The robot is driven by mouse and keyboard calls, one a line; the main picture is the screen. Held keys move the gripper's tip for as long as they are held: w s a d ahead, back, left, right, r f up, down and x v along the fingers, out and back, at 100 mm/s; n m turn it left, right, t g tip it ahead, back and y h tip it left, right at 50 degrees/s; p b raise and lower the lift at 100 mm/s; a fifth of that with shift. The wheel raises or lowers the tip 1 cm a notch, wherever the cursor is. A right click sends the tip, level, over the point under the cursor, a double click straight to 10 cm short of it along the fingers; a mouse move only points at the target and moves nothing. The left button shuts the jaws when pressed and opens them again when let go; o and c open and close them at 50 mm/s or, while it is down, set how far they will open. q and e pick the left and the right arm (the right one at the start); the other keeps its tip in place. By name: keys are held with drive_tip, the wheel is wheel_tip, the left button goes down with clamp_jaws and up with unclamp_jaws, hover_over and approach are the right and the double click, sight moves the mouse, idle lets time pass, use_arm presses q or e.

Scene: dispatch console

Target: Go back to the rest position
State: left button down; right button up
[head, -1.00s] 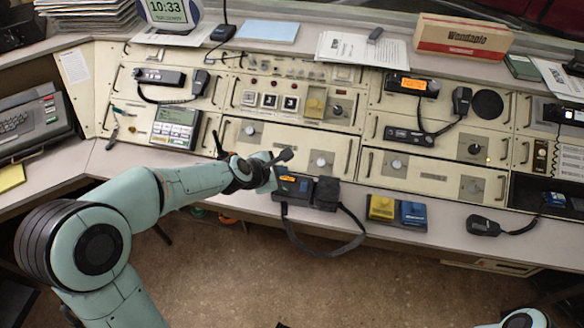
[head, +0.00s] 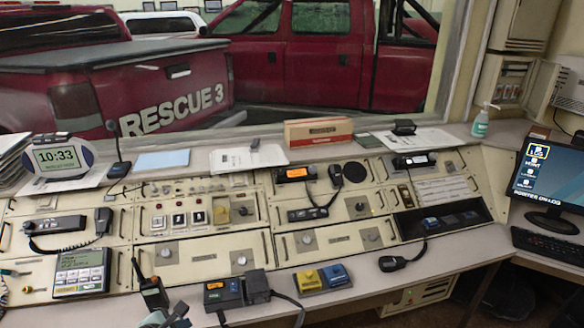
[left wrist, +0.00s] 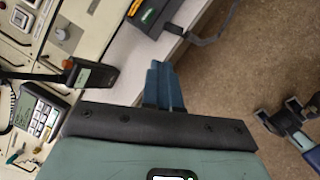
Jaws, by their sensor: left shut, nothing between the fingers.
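My left gripper (head: 178,314) is at the bottom edge of the head view, low in front of the console, with only a small part showing. In the left wrist view its two blue-grey fingers (left wrist: 165,86) are together with nothing between them. They are over the console's front edge, between a black handheld radio (left wrist: 88,76) and a dark device with a strap (left wrist: 160,12). The radio stands upright in the head view (head: 152,290). My right gripper does not show in the head view.
The console (head: 180,258) carries panels, microphones and a keypad phone (head: 80,272). A yellow and blue pair of boxes (head: 322,277) sits on the front ledge. A monitor (head: 548,180) stands right.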

use_arm(q)
drive_tip(key=s+d+f+m+g+p, duration=0.25)
drive_tip(key=s+f+m, duration=0.2)
drive_tip(key=f, duration=0.55)
drive_tip(key=s+d+f+m+g+p, duration=0.1)
drive_tip(key=s+d+f+m+g, duration=0.25)
drive_tip(key=f, duration=0.55)
drive_tip(key=s+d+f+m+g+p, duration=0.1)
drive_tip(key=s+d+f+m, duration=0.1)
drive_tip(key=s, duration=0.5)
drive_tip(key=s+d+f+m+g+h+p, duration=0.1)
drive_tip(key=s+d+f+m, duration=0.2)
drive_tip(key=s+m, duration=0.3)
drive_tip(key=s+d+f+m+g+p, duration=0.1)
drive_tip(key=s+f+m, duration=0.3)
drive_tip(key=s, duration=0.5)
drive_tip(key=shift+d+f+m+g+h, duration=0.4)
drive_tip(key=shift+d+f+g, duration=0.15)
drive_tip(key=shift+d, duration=0.1)
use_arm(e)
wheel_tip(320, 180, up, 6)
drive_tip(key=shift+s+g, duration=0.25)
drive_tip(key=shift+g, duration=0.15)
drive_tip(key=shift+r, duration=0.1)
